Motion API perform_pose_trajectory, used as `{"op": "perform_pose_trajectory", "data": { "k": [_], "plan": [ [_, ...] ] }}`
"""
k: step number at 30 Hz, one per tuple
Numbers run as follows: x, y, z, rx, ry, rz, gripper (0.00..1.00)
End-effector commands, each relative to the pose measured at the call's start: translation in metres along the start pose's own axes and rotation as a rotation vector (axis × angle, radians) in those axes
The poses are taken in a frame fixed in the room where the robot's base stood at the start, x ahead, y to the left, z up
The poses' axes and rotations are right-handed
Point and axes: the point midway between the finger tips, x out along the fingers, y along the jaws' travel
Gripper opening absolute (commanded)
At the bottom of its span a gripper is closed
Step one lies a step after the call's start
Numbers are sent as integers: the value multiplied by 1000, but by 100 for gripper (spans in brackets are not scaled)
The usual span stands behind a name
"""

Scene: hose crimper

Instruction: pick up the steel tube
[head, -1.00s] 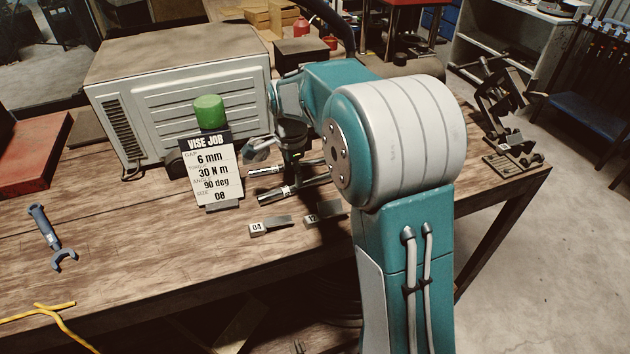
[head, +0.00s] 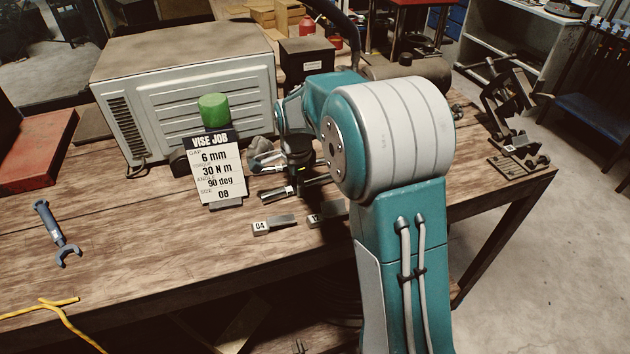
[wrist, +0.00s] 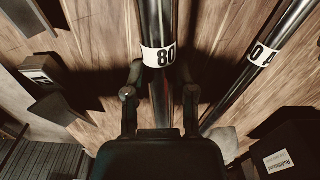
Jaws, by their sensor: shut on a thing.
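The steel tube (wrist: 157,25) is shiny, with a white band that reads 80 in the wrist view. It lies between the two fingers of my gripper (wrist: 160,95), which is shut on it. A second steel tube (wrist: 262,62), banded 04, slants to the right of it, apart from the fingers. In the head view my gripper (head: 299,177) points down over the bench, partly hidden by my arm. The end of one tube (head: 266,160) sticks out to its left, and another tube (head: 276,194) lies nearer the front.
A card stand (head: 217,172) is left of the tubes, before a big grey machine (head: 185,95). Small blocks marked 04 (head: 275,224) and 12 (head: 325,214) lie in front. A blue wrench (head: 52,232) lies at left. The front-left bench is mostly clear.

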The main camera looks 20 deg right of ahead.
Motion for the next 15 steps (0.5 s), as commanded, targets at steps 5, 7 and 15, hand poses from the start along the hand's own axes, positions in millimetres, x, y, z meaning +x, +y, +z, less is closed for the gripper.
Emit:
{"op": "perform_pose_trajectory", "data": {
  "k": [5,7,15],
  "plan": [
    [-3,0,0,0,0,0,0],
    [-8,0,0,0,0,-1,0],
    [-50,9,-14,4,1,-5,0]
  ]
}}
